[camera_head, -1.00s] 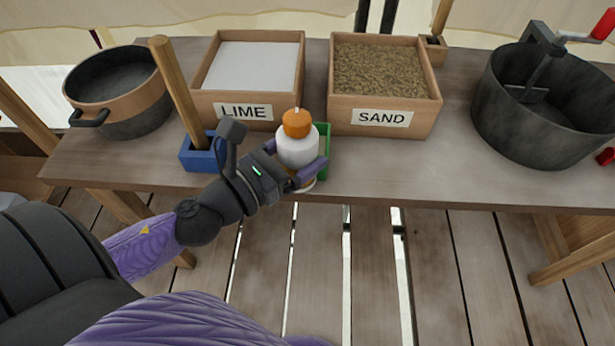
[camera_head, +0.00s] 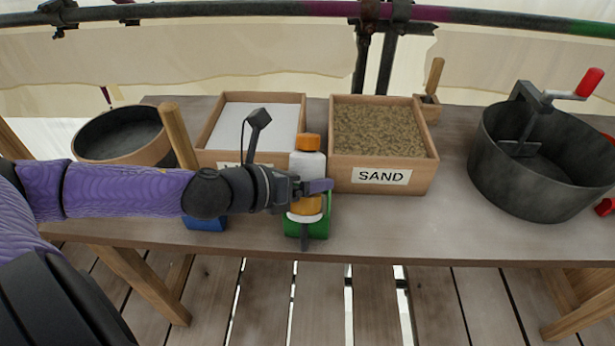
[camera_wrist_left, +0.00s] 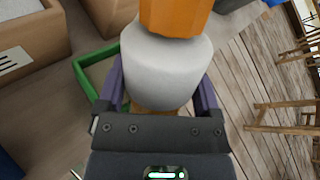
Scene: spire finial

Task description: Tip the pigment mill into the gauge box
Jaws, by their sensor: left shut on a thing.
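The pigment mill seems to be the white and orange bottle-shaped thing (camera_head: 307,165) with an orange cap. My left gripper (camera_head: 311,188) is shut around its body and holds it close to upright. In the left wrist view the mill (camera_wrist_left: 165,65) sits between the two purple fingers of the left gripper (camera_wrist_left: 160,95). A small green open box (camera_head: 319,228) is below and behind the mill near the table's front edge. It also shows in the left wrist view (camera_wrist_left: 86,66). No box is labelled as the gauge box. My right gripper is out of view.
The lime box (camera_head: 262,121) and the sand box (camera_head: 382,157) stand behind. A blue holder (camera_head: 206,222) with a wooden stick, partly behind my arm, and a pot (camera_head: 130,155) are left. A dark tub (camera_head: 535,185) with a crank is right. The table front right of the mill is clear.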

